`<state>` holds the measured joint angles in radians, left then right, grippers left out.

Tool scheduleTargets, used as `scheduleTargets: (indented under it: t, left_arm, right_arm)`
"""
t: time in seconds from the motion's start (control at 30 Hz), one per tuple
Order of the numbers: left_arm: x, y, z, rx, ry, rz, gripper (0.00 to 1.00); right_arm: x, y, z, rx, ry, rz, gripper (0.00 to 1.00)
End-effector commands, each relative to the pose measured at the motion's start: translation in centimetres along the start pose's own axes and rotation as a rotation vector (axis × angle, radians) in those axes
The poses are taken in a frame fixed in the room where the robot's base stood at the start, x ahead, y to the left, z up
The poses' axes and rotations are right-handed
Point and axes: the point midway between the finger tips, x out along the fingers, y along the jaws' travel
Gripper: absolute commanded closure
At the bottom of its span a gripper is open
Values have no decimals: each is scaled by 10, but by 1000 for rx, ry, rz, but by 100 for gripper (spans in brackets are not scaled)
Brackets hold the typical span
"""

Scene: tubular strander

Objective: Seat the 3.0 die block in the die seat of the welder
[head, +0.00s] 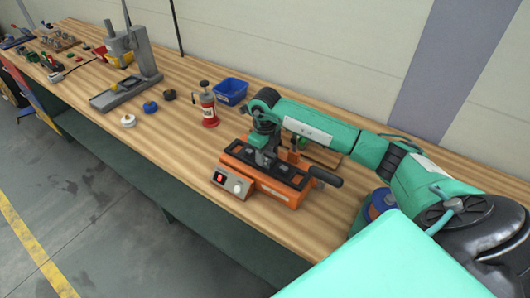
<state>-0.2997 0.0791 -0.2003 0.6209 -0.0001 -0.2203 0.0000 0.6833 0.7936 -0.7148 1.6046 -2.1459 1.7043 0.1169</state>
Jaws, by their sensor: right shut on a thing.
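The welder (262,190) is an orange bench unit with a dark top, a front panel with a red button and a pale knob, and a black handle at its right. My right gripper (265,160) comes down over the middle of the welder's top, its arm reaching in from the right. It is shut on what appears to be the 3.0 die block, mostly hidden by the fingers and too small to make out. The die seat is hidden under the gripper, so I cannot tell whether the block touches it. My left gripper is not in view.
The bench (160,150) is clear left of the welder.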

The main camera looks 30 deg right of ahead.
Motion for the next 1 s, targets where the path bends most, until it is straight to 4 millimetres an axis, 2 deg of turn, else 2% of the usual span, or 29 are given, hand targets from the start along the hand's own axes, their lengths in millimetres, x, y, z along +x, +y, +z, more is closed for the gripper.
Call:
scheduleTargets:
  t: [0.07,0.1,0.17,0.2,0.53,0.6,0.67,1.0]
  left_arm:
    - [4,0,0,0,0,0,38]
    - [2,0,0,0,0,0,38]
    - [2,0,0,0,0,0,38]
    - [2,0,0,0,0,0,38]
    - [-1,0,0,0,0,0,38]
    - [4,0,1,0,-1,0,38]
    - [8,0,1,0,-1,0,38]
    - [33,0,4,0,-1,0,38]
  right_arm:
    - [3,0,0,0,-2,-1,100]
    - [2,0,0,0,-1,0,52]
    - [2,0,0,0,0,0,41]
    - [2,0,0,0,0,0,38]
    - [-2,0,0,0,0,0,38]
    - [-6,-1,1,0,-3,-2,38]
    - [-15,-1,1,0,-5,-2,38]
    - [-85,-1,1,1,-5,-3,38]
